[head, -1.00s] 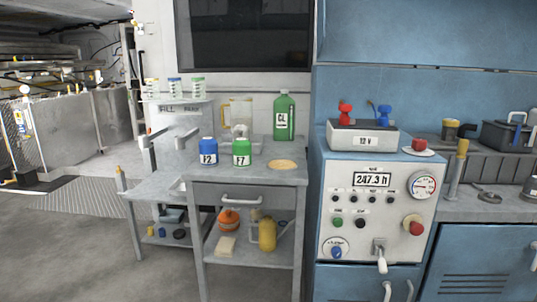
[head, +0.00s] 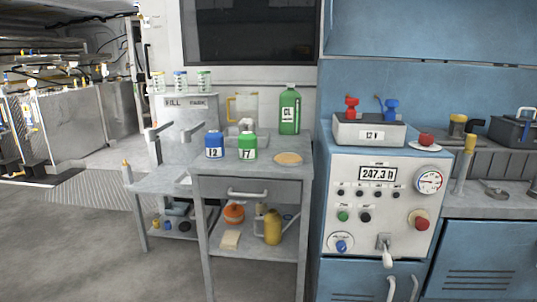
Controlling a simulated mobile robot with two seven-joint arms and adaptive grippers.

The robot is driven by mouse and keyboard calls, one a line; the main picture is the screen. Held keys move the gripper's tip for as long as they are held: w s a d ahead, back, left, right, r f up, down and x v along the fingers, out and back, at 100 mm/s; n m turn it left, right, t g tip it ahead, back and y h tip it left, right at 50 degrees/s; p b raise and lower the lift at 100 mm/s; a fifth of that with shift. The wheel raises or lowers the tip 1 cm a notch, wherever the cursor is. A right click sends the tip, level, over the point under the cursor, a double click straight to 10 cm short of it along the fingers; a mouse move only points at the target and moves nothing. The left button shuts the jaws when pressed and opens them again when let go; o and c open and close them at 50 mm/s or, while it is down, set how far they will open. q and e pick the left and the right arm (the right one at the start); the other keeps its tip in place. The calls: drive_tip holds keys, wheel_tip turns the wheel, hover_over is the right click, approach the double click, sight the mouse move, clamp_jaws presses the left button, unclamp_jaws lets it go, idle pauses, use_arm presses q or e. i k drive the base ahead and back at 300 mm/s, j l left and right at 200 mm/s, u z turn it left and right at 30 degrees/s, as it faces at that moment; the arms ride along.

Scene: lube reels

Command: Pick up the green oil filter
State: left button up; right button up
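The green oil filter (head: 247,147) is a short green can with a white label reading 7, upright on the grey cart top (head: 265,171). A blue filter (head: 214,145) with a label reading 12 stands close at its left. A taller green bottle (head: 289,110) labelled CL stands behind it to the right. Neither of my grippers shows in the head view.
A tan round pad (head: 288,158) lies right of the green filter. A clear jug (head: 243,108) stands behind it. A blue cabinet with a control panel (head: 381,205) borders the cart on the right. Open floor (head: 90,240) lies at the left.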

sight(247, 140)
drive_tip(key=j+z, duration=0.1)
drive_tip(key=z, duration=0.35)
drive_tip(key=i+j+z, duration=0.1)
drive_tip(key=z, duration=0.35)
drive_tip(key=j+z, duration=0.1)
drive_tip(key=z, duration=0.35)
drive_tip(key=j+z, duration=0.4)
drive_tip(key=k+j+z, duration=0.1)
drive_tip(key=j+z, duration=0.3)
drive_tip(key=j, duration=0.2)
drive_tip(key=k+j+z, duration=0.15)
drive_tip(key=j, duration=0.2)
drive_tip(key=k+j+z, duration=0.2)
drive_tip(key=j, duration=0.2)
drive_tip(key=j+z, duration=0.15)
drive_tip(key=j, duration=0.2)
drive_tip(key=k+j, duration=0.2)
drive_tip(key=j, duration=0.2)
drive_tip(key=k+j, duration=0.2)
drive_tip(key=j, duration=0.25)
drive_tip(key=k+j+z, duration=0.1)
drive_tip(key=k+j, duration=0.15)
drive_tip(key=j, duration=0.15)
drive_tip(key=k+j, duration=0.2)
drive_tip(key=j, duration=0.2)
drive_tip(key=k+j, duration=0.2)
drive_tip(key=j, duration=0.2)
drive_tip(key=k+j+z, duration=0.1)
drive_tip(key=k+j, duration=0.15)
drive_tip(key=j, duration=0.15)
